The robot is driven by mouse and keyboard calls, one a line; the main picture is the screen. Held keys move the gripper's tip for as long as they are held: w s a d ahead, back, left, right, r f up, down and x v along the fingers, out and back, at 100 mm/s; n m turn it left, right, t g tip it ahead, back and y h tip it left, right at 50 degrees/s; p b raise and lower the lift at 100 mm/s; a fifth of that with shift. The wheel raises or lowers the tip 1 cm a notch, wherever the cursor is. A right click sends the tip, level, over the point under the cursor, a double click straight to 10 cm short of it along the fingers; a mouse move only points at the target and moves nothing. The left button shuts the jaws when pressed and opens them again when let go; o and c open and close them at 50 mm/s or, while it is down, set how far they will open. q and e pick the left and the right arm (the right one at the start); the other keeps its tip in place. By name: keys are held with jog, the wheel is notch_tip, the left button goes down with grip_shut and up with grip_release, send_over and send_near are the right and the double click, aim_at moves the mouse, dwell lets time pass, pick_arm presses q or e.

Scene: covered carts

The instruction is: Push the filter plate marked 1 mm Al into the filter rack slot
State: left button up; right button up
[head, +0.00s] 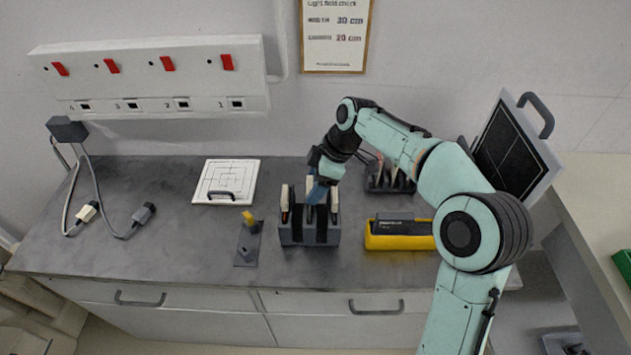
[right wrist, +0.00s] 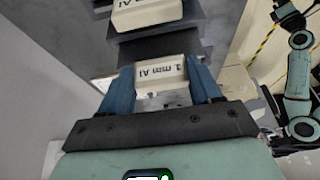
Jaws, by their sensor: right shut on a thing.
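The filter plate marked 1 mm Al (right wrist: 160,72) has a cream tab with black lettering, held between the blue fingers of my right gripper (right wrist: 160,88). In the head view my right gripper (head: 318,191) points down over the dark grey filter rack (head: 310,236), at its middle. Cream-topped plates stand upright in the rack, one to the left (head: 287,200) and one to the right (head: 334,201) of the fingers. The fingers partly hide the held plate, and I cannot tell how deep it sits. My left gripper is not in view.
A yellow tray with a black device (head: 398,235) stands to the right of the rack. A black holder (head: 388,182) is behind it. A small grey stand with a yellow knob (head: 249,238) and a white grid plate (head: 227,181) are to the left. Bare worktop lies at front left.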

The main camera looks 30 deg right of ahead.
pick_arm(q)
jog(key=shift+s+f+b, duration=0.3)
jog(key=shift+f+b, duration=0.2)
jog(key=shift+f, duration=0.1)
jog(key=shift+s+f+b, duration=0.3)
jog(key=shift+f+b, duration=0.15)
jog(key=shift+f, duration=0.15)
pick_arm(e)
jog(key=shift+f, duration=1.7)
jog(key=o, duration=1.3)
jog(key=shift+r, duration=0.1)
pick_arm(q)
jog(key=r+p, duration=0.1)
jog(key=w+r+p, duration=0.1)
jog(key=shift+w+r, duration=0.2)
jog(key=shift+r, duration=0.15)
pick_arm(e)
jog(key=v, duration=1.3)
jog(key=shift+s+d+r, duration=0.1)
jog(key=shift+d, duration=0.05)
